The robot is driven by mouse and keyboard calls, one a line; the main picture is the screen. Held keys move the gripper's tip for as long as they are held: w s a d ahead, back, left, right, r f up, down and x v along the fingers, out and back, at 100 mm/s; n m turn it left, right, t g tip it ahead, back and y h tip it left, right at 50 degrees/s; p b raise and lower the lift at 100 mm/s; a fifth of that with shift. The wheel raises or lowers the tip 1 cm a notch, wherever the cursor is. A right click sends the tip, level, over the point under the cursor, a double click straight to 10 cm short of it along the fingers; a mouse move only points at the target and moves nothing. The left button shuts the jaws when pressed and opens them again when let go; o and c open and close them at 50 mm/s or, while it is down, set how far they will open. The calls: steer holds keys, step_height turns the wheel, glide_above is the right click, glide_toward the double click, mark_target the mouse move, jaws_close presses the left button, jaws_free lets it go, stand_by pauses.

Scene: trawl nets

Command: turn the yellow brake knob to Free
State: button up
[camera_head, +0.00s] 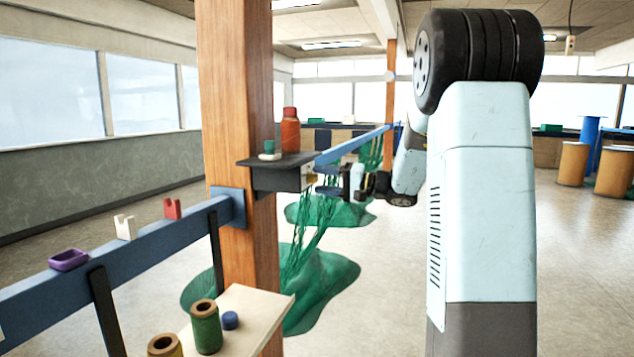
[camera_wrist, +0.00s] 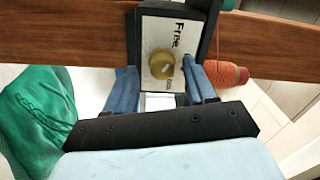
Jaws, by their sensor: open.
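The yellow brake knob (camera_wrist: 162,64) is round and sits on a white plate (camera_wrist: 160,30) in the wrist view. The word "Free" is written on the plate above it, and a second, smaller word near its lower right is too small to read. Which way the knob points I cannot tell. My gripper (camera_wrist: 160,70) is open, with one blue finger to each side of the knob; I cannot tell whether they touch it. In the head view my gripper (camera_head: 335,180) is at the front of a dark box (camera_head: 275,178) on the wooden post, where the knob is hard to make out.
A red bottle (camera_head: 290,132) and a small green item (camera_head: 269,148) stand on the box. Green netting (camera_head: 315,285) hangs and lies on the floor below. A blue rail (camera_head: 130,250) carries small holders. Spools (camera_head: 205,328) stand on a pale board.

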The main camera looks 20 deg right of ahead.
steer(key=v, duration=1.2)
steer(key=shift+s+d, duration=0.25)
steer(key=shift+d, duration=0.05)
steer(key=s+a+f+n+g+h, duration=0.2)
steer(key=s+a+g+h, duration=0.35)
steer(key=s+a, duration=0.8)
steer(key=s+f+n+h, duration=0.1)
steer(key=s+f+h, duration=0.3)
steer(key=s+h, duration=0.5)
steer(key=s, duration=0.7)
steer(key=shift+n+t, duration=0.35)
steer(key=shift+n, duration=0.05)
steer(key=shift+a+f+h, duration=0.1)
steer(key=shift+a+h, duration=0.05)
steer(key=shift+h, duration=0.1)
